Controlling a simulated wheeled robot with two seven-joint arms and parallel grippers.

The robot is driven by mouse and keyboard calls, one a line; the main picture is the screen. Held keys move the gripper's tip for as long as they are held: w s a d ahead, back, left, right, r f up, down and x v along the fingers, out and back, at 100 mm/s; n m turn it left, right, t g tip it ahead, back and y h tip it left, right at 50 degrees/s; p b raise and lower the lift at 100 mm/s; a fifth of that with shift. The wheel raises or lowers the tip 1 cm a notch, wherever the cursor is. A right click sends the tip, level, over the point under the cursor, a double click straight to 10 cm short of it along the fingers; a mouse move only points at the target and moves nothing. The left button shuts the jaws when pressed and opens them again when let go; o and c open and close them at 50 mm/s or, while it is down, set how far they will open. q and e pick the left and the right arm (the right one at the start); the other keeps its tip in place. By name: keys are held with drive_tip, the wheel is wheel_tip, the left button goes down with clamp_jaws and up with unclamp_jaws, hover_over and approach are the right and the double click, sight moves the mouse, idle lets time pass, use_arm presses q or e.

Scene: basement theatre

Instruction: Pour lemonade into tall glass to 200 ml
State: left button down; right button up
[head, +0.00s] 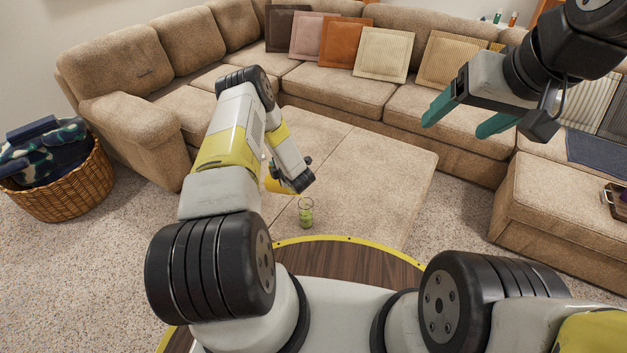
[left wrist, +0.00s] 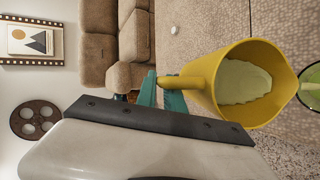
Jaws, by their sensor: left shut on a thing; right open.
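A yellow pitcher (left wrist: 215,75) hangs from my left gripper (left wrist: 164,88), whose teal fingers are shut on its handle. The left wrist view looks into its mouth and shows pale yellow lemonade (left wrist: 243,82) inside. Its spout points at a clear tall glass (left wrist: 309,88), cut off by the frame edge. In the head view the pitcher (head: 274,186) is mostly hidden behind my left wrist, just left of and above the glass. The glass (head: 306,213) stands upright on the ottoman with green-yellow content in its lower part. My right gripper (head: 456,128) is open and empty, raised at the right.
A wicker basket (head: 65,190) of blankets stands at the left. A tray (head: 615,198) lies on the seat at the far right.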

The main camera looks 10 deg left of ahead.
use_arm(q)
drive_tip(key=shift+s+d+r+y+p, duration=0.1)
drive_tip(key=shift+d+r+y+p, duration=0.25)
drive_tip(key=shift+r+y+p, duration=0.1)
idle(1.1)
